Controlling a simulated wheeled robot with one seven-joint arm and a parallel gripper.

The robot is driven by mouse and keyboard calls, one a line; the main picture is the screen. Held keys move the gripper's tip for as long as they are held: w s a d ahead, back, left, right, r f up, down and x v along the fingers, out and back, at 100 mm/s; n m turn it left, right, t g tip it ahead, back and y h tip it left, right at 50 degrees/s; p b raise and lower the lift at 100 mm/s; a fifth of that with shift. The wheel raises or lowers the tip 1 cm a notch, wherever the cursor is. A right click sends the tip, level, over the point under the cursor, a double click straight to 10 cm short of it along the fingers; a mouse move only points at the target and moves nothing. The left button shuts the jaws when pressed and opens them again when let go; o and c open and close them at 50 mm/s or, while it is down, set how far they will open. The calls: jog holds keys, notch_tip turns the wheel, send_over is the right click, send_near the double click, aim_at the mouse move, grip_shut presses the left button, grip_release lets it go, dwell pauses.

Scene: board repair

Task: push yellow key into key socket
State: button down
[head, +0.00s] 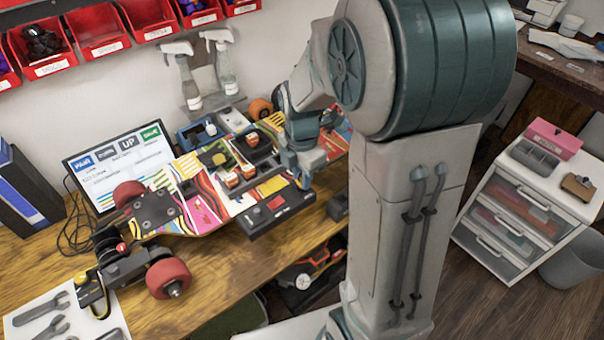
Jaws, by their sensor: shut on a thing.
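My gripper (302,178) points down over the right part of the colourful skateboard deck (200,208) and is shut. A small bit of yellow, the yellow key (304,185), shows at its fingertips; most of it is hidden by the fingers. The fingertips are just above the right end of a black box (262,220) with a red patch, at the deck's near edge. I cannot make out the key socket; it may be hidden under my gripper. I cannot tell whether the key touches the box.
Black modules with orange parts (240,172) sit on the deck. A monitor (122,160) and spray bottles (184,78) stand behind. Red wheels (169,278) and wrenches (40,318) are at the lower left. A white drawer unit (515,210) stands right. Bare wood shows along the bench front.

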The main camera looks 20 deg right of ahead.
jog(key=shift+f+b, duration=0.9)
jog(key=shift+f, duration=0.1)
dwell(1.4)
jog(key=c, duration=0.9)
grip_release()
jog(key=shift+r, duration=0.15)
jog(key=shift+r+p, duration=1.15)
jog(key=shift+r, duration=0.25)
jog(key=shift+r, duration=0.1)
jog(key=shift+r+p, duration=2.3)
jog(key=shift+r, duration=0.6)
